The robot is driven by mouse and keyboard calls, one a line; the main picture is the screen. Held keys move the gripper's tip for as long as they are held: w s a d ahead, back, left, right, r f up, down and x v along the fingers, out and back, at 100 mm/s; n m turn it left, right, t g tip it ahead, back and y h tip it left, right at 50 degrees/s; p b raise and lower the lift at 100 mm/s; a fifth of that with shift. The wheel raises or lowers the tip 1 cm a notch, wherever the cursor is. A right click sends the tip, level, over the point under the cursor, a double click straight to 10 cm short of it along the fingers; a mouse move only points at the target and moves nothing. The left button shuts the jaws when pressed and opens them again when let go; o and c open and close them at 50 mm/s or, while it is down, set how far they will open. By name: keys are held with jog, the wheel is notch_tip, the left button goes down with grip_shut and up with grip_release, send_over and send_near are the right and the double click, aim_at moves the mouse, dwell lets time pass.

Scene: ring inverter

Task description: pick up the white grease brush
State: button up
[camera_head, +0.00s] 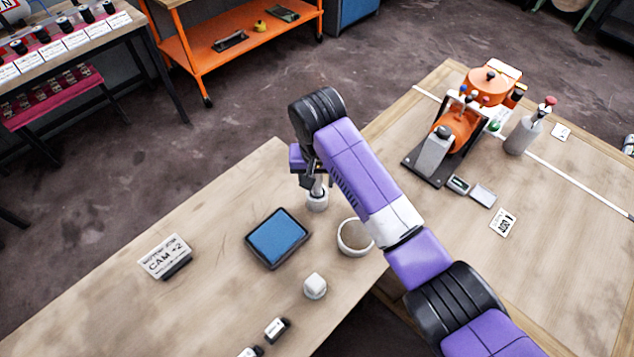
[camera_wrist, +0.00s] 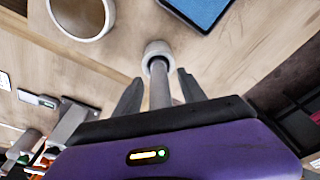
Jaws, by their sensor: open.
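The white grease brush (camera_head: 318,187) stands upright on the wooden table, its grey handle rising from a small round white holder or base (camera_head: 317,202). In the wrist view the handle (camera_wrist: 159,92) runs from the pale round end (camera_wrist: 157,51) toward my palm. My gripper (camera_head: 312,178) is over it, pointing down. In the wrist view my gripper (camera_wrist: 160,88) is open, with one finger on each side of the handle and visible gaps between. Whether the pale end is part of the brush or a separate holder, I cannot tell.
A blue pad in a dark tray (camera_head: 277,238), a white bowl (camera_head: 352,241), a small white block-like item (camera_head: 315,286) and a CAM +2 sign (camera_head: 165,258) are nearby. An orange machine (camera_head: 460,125) and a grey bottle (camera_head: 522,135) stand on the right table.

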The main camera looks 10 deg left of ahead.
grip_shut()
jog(key=shift+r, duration=0.1)
notch_tip(320, 180, up, 12)
jog(key=shift+a+f+b, duration=0.1)
jog(key=shift+f+b, duration=0.1)
jog(key=shift+b, duration=0.5)
notch_tip(320, 180, up, 8)
jog(key=p, duration=0.6)
jog(key=shift+r, duration=0.2)
